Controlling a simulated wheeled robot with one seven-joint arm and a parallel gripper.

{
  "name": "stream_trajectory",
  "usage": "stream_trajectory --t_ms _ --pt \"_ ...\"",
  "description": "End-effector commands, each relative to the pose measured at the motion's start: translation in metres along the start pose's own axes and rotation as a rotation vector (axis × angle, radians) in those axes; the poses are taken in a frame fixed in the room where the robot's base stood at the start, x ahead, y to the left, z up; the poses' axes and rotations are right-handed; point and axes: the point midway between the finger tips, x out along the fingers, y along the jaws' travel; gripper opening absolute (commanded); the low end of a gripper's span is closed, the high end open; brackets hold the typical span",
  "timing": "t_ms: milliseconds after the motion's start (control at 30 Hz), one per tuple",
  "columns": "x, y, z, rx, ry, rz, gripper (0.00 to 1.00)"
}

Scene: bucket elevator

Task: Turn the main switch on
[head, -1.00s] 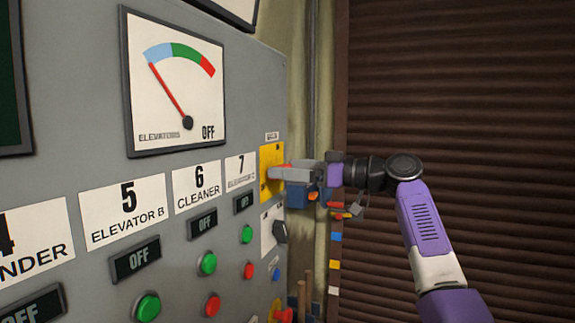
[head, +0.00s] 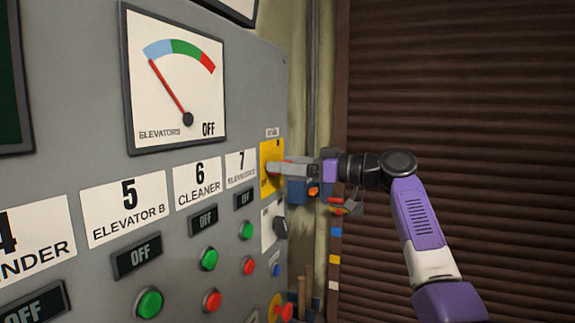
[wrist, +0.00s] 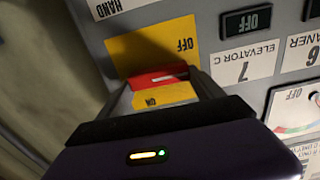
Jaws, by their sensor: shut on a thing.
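The main switch has a yellow plate (head: 271,153) at the right edge of the grey panel, marked OFF and ON in the wrist view (wrist: 150,48). Its red handle (wrist: 155,77) lies across the plate, between the OFF and ON marks. My gripper (head: 273,169) is at the plate, with one finger on each side of the red handle in the wrist view (wrist: 161,82), shut on it. In the head view my fingers hide most of the handle.
The grey panel (head: 90,95) carries an elevators gauge (head: 174,85) with its needle at the left, labels, OFF displays and green and red buttons. A black knob (head: 280,228) sits just below my gripper. A brown slatted shutter (head: 490,110) is at the right.

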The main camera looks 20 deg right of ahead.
Motion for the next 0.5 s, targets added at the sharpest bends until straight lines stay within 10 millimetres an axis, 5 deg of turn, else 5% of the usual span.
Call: stream_trajectory --t_ms 500 --pt "0.0000 0.0030 -0.0020 0.368 0.000 -0.002 0.36"
